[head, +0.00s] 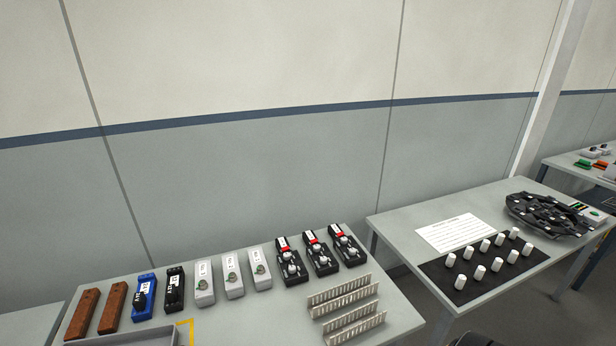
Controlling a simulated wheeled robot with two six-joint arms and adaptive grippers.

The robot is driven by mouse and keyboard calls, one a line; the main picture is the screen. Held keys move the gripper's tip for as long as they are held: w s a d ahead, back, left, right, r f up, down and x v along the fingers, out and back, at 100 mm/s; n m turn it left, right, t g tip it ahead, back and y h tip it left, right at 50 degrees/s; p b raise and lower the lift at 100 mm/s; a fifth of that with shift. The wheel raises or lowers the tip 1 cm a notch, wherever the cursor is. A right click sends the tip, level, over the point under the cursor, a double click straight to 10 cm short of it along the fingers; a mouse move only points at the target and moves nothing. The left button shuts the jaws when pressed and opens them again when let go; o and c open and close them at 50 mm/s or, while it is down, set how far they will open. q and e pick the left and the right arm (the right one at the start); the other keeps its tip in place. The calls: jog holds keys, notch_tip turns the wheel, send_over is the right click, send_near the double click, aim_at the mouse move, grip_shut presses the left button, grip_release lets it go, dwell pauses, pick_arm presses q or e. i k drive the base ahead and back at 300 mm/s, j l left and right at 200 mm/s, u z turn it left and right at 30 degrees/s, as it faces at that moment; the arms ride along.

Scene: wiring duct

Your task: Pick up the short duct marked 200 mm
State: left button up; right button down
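Two pale slotted wiring ducts lie side by side at the right front of the near grey table in the head view. The farther duct (342,300) looks slightly longer than the nearer duct (353,329), which lies close to the bottom edge of the picture. No 200 mm marking can be read on either, so I cannot tell which one bears it. Both ducts rest on the table with nothing holding them. Neither of my grippers shows in this view.
Three black devices with red tops (320,256), three white boxes (233,277), blue and black units and two brown blocks (112,307) line the near table (245,320). A grey tray (125,340) is at front left. The right table (400,225) holds a black mat with white cylinders.

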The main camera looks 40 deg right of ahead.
aim_at(340, 335)
jog(key=k+z, duration=0.1)
jog(key=z, duration=1.55)
jog(key=i+j+u, duration=0.3)
jog(key=l, duration=0.05)
